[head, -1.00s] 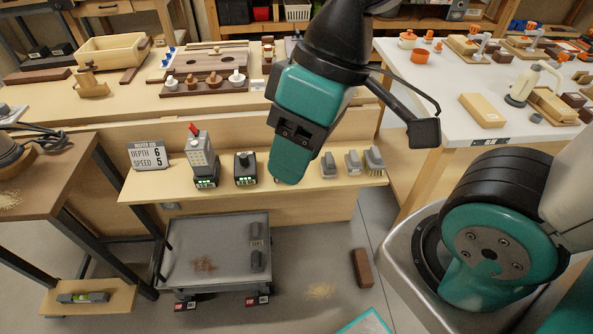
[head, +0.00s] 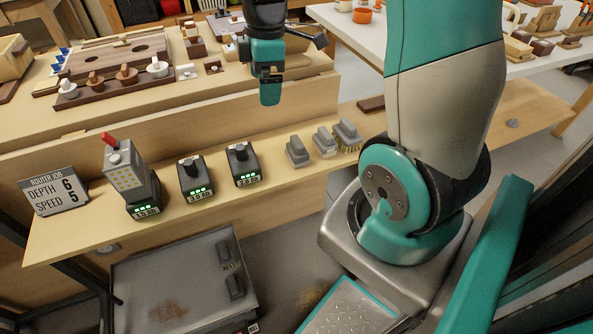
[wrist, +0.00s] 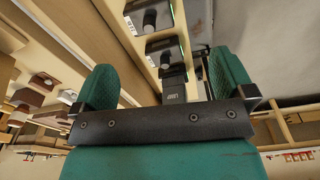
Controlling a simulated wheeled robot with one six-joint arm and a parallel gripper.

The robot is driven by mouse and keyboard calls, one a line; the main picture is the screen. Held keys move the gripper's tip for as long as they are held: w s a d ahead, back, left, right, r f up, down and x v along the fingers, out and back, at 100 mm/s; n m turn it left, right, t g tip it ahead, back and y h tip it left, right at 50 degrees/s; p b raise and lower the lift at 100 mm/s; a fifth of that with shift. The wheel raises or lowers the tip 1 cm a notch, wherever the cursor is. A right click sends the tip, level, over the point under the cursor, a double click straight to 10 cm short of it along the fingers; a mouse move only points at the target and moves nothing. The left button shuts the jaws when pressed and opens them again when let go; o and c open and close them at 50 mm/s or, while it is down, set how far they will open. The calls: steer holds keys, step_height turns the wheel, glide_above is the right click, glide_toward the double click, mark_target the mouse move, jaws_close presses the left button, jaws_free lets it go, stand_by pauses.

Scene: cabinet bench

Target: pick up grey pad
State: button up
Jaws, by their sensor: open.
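Grey block-like pieces stand in a row on the lower shelf. The leftmost, a plain dark grey pad (head: 297,151), is beside a lighter grey block (head: 324,141) and a grey brush with pale bristles (head: 347,134). In the wrist view, a dark grey piece with a small label (wrist: 173,88) shows between the fingers, partly hidden by the gripper body; it appears to be the pad. My gripper (head: 270,92) is open and empty, above and behind the shelf row in the head view. Its two teal fingers (wrist: 165,72) are spread wide in the wrist view.
Black batteries (head: 194,178) (head: 243,165) stand left of the pad, with a third piece under a grey block with a red top (head: 124,165). A sign (head: 54,196) stands at the shelf's left. A grey cart (head: 180,285) with two dark grey pieces is below.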

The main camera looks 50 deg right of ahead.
steer(key=n+b, duration=0.1)
steer(key=b, duration=0.1)
glide_above(297, 141)
step_height(297, 141, down, 8)
steer(key=r, duration=0.1)
steer(key=shift+g+h, duration=0.3)
steer(key=shift+h, duration=0.1)
steer(key=f, duration=0.3)
steer(key=f+b, duration=0.1)
steer(key=f, duration=0.3)
steer(key=f+b, duration=0.1)
steer(key=f, duration=0.3)
steer(key=shift+w+a+f, duration=0.1)
steer(key=shift+w+f, duration=0.15)
steer(key=shift+w, duration=0.05)
steer(key=f, duration=0.1)
steer(key=f+b, duration=0.1)
steer(key=f, duration=0.2)
steer(key=shift+s+d+f+b, duration=0.2)
steer(key=shift+s+f+b, duration=0.15)
steer(key=shift+b, duration=0.05)
steer(key=shift+f, duration=0.55)
steer(key=c, duration=1)
steer(key=shift+o, duration=0.2)
steer(key=shift+r, duration=0.15)
step_height(297, 141, up, 20)
steer(key=p, duration=0.4)
